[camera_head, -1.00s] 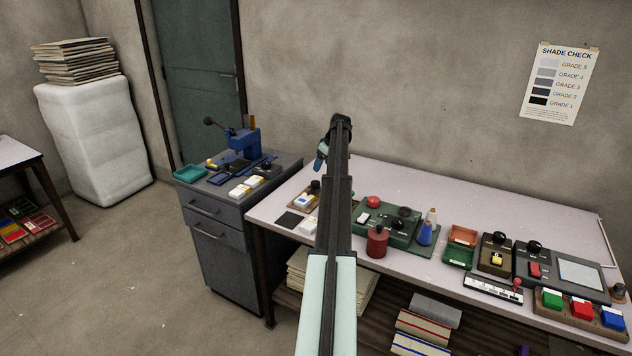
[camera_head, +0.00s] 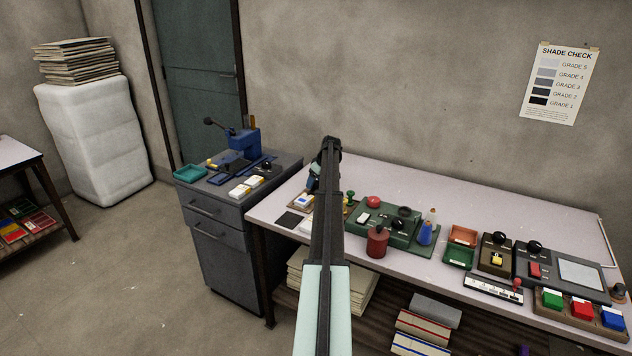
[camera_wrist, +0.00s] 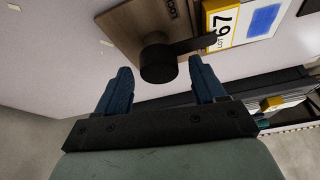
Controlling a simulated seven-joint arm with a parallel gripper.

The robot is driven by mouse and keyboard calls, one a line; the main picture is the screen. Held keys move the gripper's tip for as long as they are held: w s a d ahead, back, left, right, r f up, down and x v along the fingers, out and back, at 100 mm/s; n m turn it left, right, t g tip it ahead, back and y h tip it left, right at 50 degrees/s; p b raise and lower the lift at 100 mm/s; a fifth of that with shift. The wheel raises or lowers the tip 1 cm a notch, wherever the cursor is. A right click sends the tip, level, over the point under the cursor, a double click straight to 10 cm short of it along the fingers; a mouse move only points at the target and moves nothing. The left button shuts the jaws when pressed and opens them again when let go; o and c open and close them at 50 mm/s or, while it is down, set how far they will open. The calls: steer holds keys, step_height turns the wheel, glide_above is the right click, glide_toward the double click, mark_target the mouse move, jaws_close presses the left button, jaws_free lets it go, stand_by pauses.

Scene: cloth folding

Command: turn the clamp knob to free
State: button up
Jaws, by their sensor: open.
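The clamp knob (camera_wrist: 158,64) is a black round knob with a flat lever arm reaching right across a yellow-edged LOT 67 card (camera_wrist: 245,24). It is mounted on a brown board (camera_wrist: 130,22). In the wrist view my gripper (camera_wrist: 160,72) is open, its two blue fingers to the left and right of the knob. Whether either finger touches the knob cannot be told. In the head view my gripper (camera_head: 314,182) is low over the board (camera_head: 297,206) at the table's left end, and my arm hides the knob.
The back of the white table (camera_head: 460,195) is clear.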

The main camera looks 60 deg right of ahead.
steer(key=c, duration=1.1)
steer(key=shift+o, duration=0.2)
steer(key=shift+m, duration=0.3)
steer(key=m, duration=0.1)
steer(key=m+h, duration=0.1)
steer(key=m, duration=0.1)
steer(key=shift+a+m+g+h, duration=0.15)
steer(key=shift+m+g+h, duration=0.15)
steer(key=m, duration=0.2)
steer(key=m+g+h, duration=0.1)
steer(key=m, duration=0.2)
steer(key=shift+w+h, duration=0.1)
steer(key=shift+h, duration=0.2)
steer(key=m+g, duration=0.1)
steer(key=m, duration=0.1)
steer(key=m+g, duration=0.1)
steer(key=m, duration=0.1)
steer(key=shift+m+h, duration=0.3)
steer(key=shift+m, duration=0.1)
steer(key=shift+m+g, duration=0.8)
steer(key=shift+m, duration=1.1)
